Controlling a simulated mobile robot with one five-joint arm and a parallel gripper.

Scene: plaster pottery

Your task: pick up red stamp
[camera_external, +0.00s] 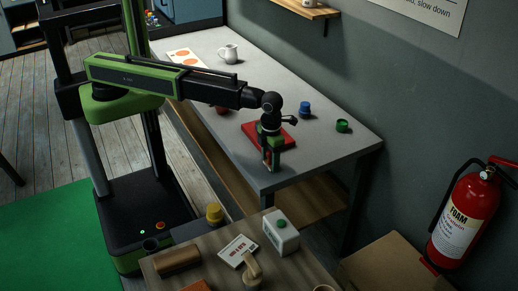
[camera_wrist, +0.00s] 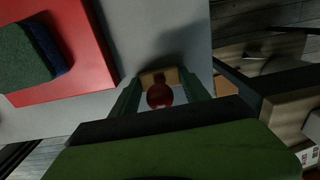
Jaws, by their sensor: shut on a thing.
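The red stamp (camera_wrist: 160,96) shows in the wrist view as a round red knob with a pale wooden part beyond it. It sits between the two green fingers of my gripper (camera_wrist: 161,92), which is shut on it. In the outside view my gripper (camera_external: 271,157) points down near the front edge of the grey table (camera_external: 215,47), just in front of a flat red piece (camera_external: 254,134). The stamp is mostly hidden by the fingers there. I cannot tell whether it touches the table.
A blue item (camera_external: 305,109) and a green item (camera_external: 342,126) stand to the right. A green and blue block (camera_wrist: 30,52) lies on the red piece. A white jug (camera_external: 228,54) stands at the back. A cluttered wooden bench (camera_external: 208,268) is in front.

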